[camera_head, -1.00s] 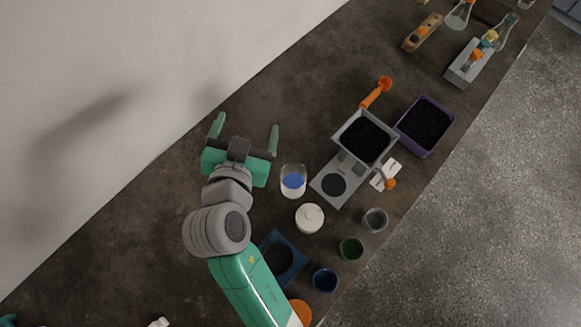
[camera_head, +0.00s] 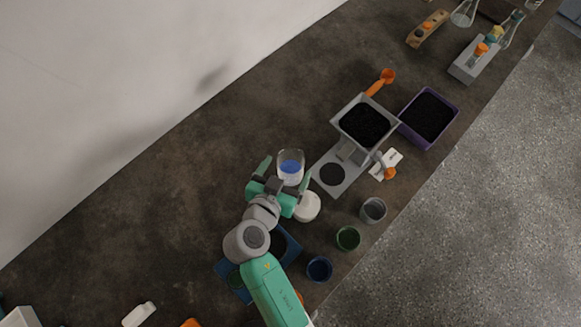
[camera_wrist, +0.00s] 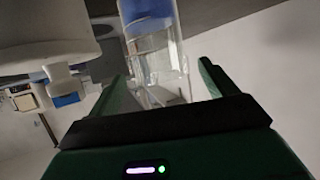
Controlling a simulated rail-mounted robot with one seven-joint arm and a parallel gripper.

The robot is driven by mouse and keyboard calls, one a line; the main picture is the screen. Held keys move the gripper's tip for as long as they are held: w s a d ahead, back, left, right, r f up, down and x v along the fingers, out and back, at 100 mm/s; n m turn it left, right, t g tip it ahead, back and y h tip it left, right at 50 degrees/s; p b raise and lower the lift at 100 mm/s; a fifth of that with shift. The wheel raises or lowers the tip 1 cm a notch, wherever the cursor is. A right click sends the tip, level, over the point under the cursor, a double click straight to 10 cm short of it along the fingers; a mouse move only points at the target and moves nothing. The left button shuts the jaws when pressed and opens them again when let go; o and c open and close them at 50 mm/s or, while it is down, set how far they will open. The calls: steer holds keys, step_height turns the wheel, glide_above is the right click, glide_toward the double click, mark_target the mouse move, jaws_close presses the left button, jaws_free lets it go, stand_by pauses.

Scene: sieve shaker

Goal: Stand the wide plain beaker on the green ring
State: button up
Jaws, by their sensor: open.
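A clear glass beaker (camera_head: 290,174) with blue inside stands upright on the dark bench. My gripper (camera_head: 285,169) is open, with one finger on each side of the beaker. In the wrist view the clear beaker (camera_wrist: 155,50) shows ahead between the open green fingers (camera_wrist: 168,78); I cannot tell whether they touch it. A round green-rimmed thing (camera_head: 348,238) sits towards the bench's front edge, right of my gripper; its dark middle makes it hard to tell a ring from a cup.
A white round lidded jar (camera_head: 307,207) stands close to my gripper. A grey round cup (camera_head: 373,209) and a blue one (camera_head: 319,269) flank the green one. A grey device with a black-filled tray (camera_head: 365,123) and a purple tray (camera_head: 429,116) stand beyond. The bench by the wall is clear.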

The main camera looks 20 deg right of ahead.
mark_target(295, 155)
steer(key=x, duration=0.5)
steer(key=shift+w+d+f, duration=0.1)
steer(key=shift+w+d, duration=0.05)
steer(key=shift+d, duration=0.05)
steer(key=c, duration=1.2)
steer(key=shift+c, duration=0.2)
step_height(295, 155, up, 10)
steer(key=p, duration=0.1)
